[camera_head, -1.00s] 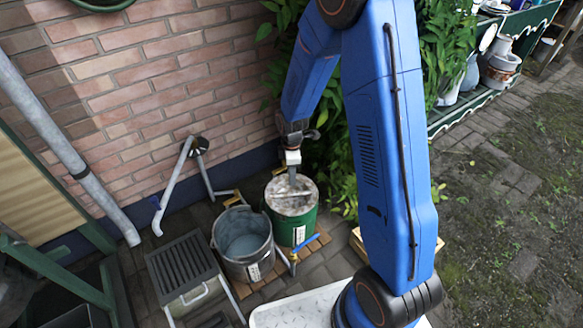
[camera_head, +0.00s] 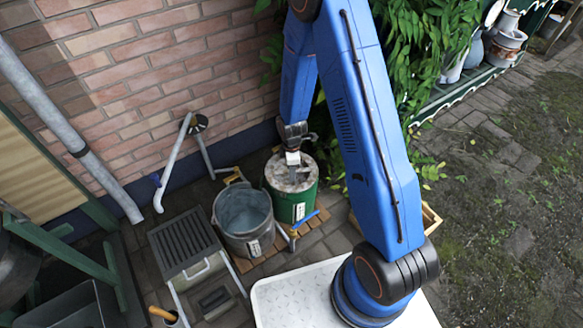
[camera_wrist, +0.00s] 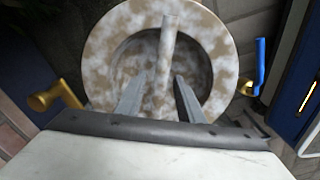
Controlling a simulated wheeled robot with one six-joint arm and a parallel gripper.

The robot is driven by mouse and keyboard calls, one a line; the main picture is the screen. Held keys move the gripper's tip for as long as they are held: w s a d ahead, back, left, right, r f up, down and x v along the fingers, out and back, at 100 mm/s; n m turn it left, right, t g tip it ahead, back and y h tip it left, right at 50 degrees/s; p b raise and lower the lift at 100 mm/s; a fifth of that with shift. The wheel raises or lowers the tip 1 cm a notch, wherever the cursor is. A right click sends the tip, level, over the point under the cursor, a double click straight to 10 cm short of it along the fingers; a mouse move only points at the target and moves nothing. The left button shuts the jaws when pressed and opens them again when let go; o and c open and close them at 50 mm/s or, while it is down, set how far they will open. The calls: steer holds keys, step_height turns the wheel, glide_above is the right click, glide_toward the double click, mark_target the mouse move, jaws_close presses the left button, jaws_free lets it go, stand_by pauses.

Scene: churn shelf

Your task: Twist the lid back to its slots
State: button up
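The round lid (camera_head: 281,183), mottled white and brown, sits on top of the green drum (camera_head: 304,198). In the wrist view the lid (camera_wrist: 100,45) shows a wide rim and a sunken middle crossed by a straight bar handle (camera_wrist: 169,38). My gripper (camera_head: 294,176) points down at the lid. In the wrist view my gripper (camera_wrist: 164,76) has its two fingers apart, one on each side of the bar's near part. I cannot tell whether either finger touches the bar. The lid's slots cannot be made out.
A grey metal bucket (camera_head: 242,224) stands just left of the drum. A blue-handled tap (camera_wrist: 261,62) and a brass fitting (camera_wrist: 52,97) flank the lid. The brick wall (camera_head: 165,75) is behind, leafy plants (camera_head: 420,75) to the right, and a slatted grey box (camera_head: 183,245) to the left.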

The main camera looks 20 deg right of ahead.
jaws_close()
stand_by(1.5)
